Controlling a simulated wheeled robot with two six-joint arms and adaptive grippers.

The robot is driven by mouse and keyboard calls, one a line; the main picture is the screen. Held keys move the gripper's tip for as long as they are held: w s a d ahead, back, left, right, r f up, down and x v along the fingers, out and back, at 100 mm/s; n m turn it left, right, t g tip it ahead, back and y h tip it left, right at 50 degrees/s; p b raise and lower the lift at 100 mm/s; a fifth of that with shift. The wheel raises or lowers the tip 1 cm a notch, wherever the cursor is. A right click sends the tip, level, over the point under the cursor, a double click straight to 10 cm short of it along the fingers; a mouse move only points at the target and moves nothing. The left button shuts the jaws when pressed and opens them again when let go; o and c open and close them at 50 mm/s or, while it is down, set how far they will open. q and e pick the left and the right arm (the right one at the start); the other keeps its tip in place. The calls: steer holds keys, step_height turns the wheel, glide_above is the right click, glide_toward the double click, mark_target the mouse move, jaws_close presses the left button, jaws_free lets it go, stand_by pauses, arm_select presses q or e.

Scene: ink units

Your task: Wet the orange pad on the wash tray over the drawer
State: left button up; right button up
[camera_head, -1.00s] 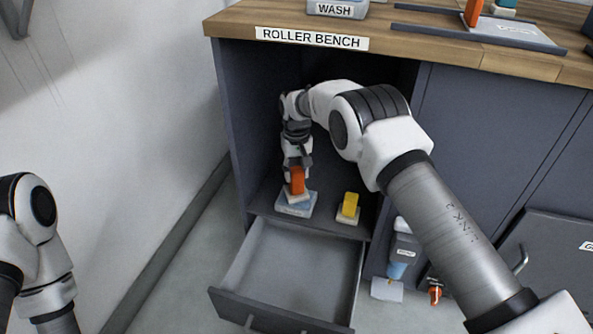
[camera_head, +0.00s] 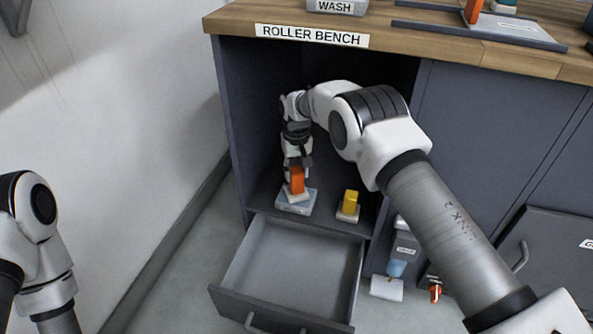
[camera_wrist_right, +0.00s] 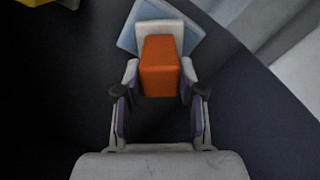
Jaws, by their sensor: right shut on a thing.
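The orange pad (camera_head: 297,181) has an orange block grip on a white base. It is upright at the small blue-grey wash tray (camera_head: 283,206) on the shelf over the open drawer (camera_head: 295,262). My right gripper (camera_head: 297,174) reaches down into the recess and is shut on the orange grip. In the right wrist view the fingers (camera_wrist_right: 160,82) hold both sides of the orange pad (camera_wrist_right: 160,62), with its white base over the tray (camera_wrist_right: 128,40). I cannot tell whether the base touches the tray. My left arm shows at the left edge; its gripper is out of view.
A yellow pad (camera_head: 350,200) on a pale base stands on the shelf to the right of the tray. A bottle (camera_head: 403,250) and a small orange item (camera_head: 435,292) are right of the drawer.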

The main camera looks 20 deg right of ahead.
steer(key=shift+p, duration=0.35)
stand_by(1.1)
step_height(320, 180, up, 7)
steer(key=p, duration=0.6)
steer(key=shift+w, duration=0.2)
